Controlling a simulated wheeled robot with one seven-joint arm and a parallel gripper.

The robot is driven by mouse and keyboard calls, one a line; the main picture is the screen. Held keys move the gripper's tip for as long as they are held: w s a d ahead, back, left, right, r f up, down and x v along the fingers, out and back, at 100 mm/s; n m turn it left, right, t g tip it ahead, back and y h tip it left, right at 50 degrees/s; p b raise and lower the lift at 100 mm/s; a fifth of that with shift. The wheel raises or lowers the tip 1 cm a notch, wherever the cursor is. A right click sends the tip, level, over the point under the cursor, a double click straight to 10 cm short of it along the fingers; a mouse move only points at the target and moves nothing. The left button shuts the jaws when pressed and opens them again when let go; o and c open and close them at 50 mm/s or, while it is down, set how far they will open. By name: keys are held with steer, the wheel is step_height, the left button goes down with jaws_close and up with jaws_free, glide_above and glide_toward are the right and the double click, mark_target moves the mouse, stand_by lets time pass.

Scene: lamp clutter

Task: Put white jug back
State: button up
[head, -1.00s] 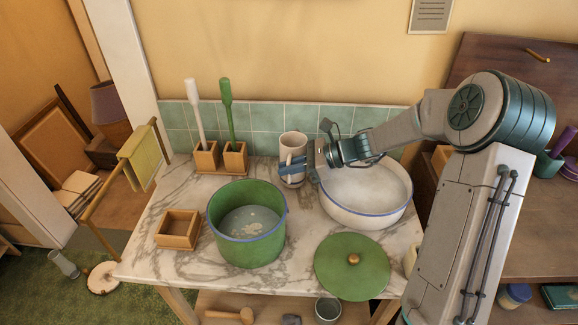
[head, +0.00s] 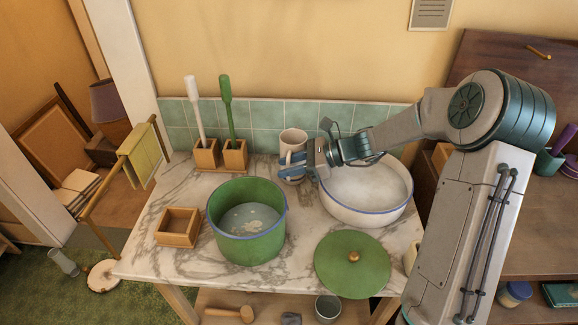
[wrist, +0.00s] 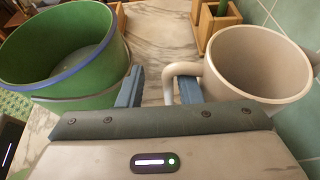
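The white jug (head: 293,138) stands upright on the marble top near the tiled wall, left of the large white basin. In the wrist view the jug (wrist: 258,62) is at the right, with its handle toward the picture's middle. My gripper (wrist: 160,90) is at the handle, fingers spread apart. The handle's outer bar shows between the fingers, close to the right finger, with a clear gap to the left one. In the head view my gripper (head: 291,170) covers part of the jug's lower body. Whether the right finger touches the handle cannot be told.
A green pot (head: 247,250) with liquid stands left of my gripper, and the white basin (head: 366,215) is close on the right. A green lid (head: 352,275) lies in front. A wooden box (head: 178,228) and two brush holders (head: 206,154) stand at the left.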

steer(key=shift+f, duration=0.1)
steer(key=v, duration=1.3)
steer(key=s+d+n+t+h, duration=0.1)
steer(key=s+d+n+h, duration=0.1)
steer(key=s+n+h, duration=0.4)
steer(key=s+d+r+n+t+h, duration=0.1)
steer(key=s+d+n+h, duration=0.1)
steer(key=s+n+h, duration=0.5)
steer(key=s+n, duration=0.5)
steer(key=s, duration=0.6)
steer(key=shift+r+h, duration=0.15)
steer(key=shift+h, duration=0.15)
steer(key=shift+s+a, duration=0.1)
